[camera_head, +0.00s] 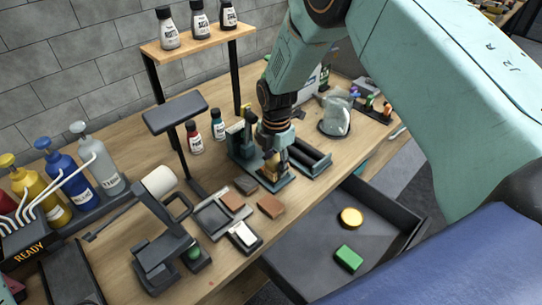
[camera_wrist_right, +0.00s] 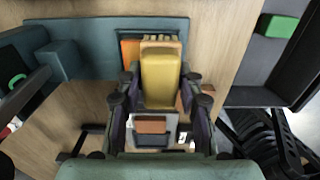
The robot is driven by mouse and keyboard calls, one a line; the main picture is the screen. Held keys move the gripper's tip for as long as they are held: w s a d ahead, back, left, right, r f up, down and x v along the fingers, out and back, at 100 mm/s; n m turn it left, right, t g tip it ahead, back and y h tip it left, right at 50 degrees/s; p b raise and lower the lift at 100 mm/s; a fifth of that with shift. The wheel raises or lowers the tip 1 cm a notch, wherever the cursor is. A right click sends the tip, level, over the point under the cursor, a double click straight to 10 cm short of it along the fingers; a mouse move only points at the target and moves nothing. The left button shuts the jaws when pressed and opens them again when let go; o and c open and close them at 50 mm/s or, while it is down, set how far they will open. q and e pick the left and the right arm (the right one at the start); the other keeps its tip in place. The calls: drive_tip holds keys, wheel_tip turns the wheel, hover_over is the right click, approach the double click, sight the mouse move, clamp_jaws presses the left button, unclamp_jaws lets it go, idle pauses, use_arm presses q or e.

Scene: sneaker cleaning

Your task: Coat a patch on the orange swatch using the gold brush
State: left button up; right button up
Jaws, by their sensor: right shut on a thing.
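My right gripper (camera_head: 276,158) points down at a dark teal station on the workbench. In the right wrist view the gripper (camera_wrist_right: 160,98) is shut on the gold brush (camera_wrist_right: 161,80), a yellow block with pale bristles at its far end. The gold brush (camera_head: 271,170) shows partly beneath the gripper in the head view. In the wrist view an orange patch, which looks like the orange swatch (camera_wrist_right: 129,50), shows beside the bristles, and the brush hides the rest of it. I cannot tell whether bristles and swatch touch. My left gripper is not in view.
A dark open drawer (camera_head: 300,262) holds a round yellow piece (camera_head: 351,218) and a green block (camera_head: 348,257). Brown blocks (camera_head: 271,206) and a tray lie left of the station. Pump bottles (camera_head: 70,178) stand at the left, and a bottle shelf (camera_head: 190,43) behind.

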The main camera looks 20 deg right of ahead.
drive_tip(key=shift+s+d+r+p, duration=0.1)
drive_tip(key=shift+s+d+p, duration=0.1)
drive_tip(key=shift+s, duration=0.3)
drive_tip(key=shift+s+d+p, duration=0.1)
drive_tip(key=shift+s+d, duration=0.05)
drive_tip(key=shift+s, duration=0.35)
drive_tip(key=shift+w+a, duration=0.1)
drive_tip(key=shift+w, duration=0.1)
drive_tip(key=shift+r, duration=0.15)
wheel_tip(320, 180, up, 3)
drive_tip(key=p, duration=0.2)
drive_tip(key=shift+s+p, duration=0.1)
drive_tip(key=shift+p, duration=0.3)
wheel_tip(320, 180, up, 3)
drive_tip(key=shift+f+p, duration=0.2)
drive_tip(key=shift+p, duration=0.8)
